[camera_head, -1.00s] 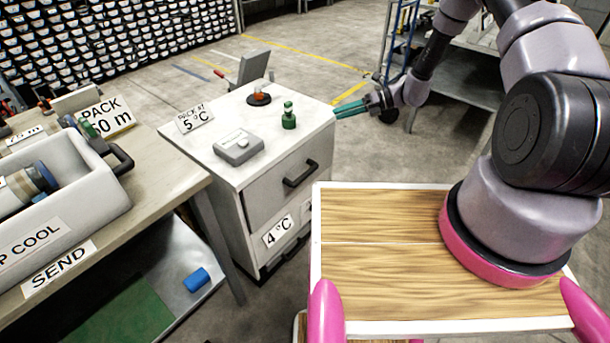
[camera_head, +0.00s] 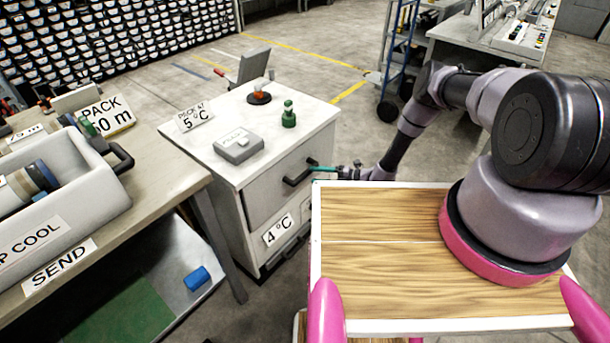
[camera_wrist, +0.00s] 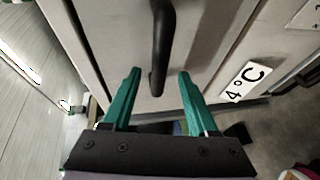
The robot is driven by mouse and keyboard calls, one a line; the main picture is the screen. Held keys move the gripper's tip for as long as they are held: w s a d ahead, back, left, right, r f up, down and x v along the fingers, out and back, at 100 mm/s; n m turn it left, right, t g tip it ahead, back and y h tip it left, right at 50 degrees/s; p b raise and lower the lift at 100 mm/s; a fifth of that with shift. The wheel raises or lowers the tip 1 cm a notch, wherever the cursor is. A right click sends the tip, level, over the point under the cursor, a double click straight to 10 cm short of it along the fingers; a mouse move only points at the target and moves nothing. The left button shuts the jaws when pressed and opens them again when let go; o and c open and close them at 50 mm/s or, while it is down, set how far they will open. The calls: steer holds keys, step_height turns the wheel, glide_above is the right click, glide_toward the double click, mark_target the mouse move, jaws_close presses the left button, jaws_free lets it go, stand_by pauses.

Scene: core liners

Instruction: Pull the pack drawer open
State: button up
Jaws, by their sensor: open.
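The white drawer cabinet (camera_head: 236,203) stands left of my wooden-topped base in the head view. Its upper drawer front (camera_head: 270,190) looks closed and carries a dark bar handle (camera_head: 299,173). The handle also shows in the wrist view (camera_wrist: 162,45). My gripper (camera_head: 318,169) is at the right end of this handle in the head view. In the wrist view my gripper (camera_wrist: 158,75) is open, with one green finger on each side of the handle's line. The handle's near end lies between the fingertips, and I see no clear contact.
A grey box (camera_head: 238,145), a green bottle (camera_head: 289,114) and a "5 °C" sign (camera_head: 195,117) stand on the cabinet top. A "4 °C" label (camera_head: 278,230) is lower on its front. A bench (camera_head: 170,180) with a white bin (camera_head: 75,200) is at left.

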mark_target(305, 174)
steer(key=shift+x, duration=2.6)
jaws_close()
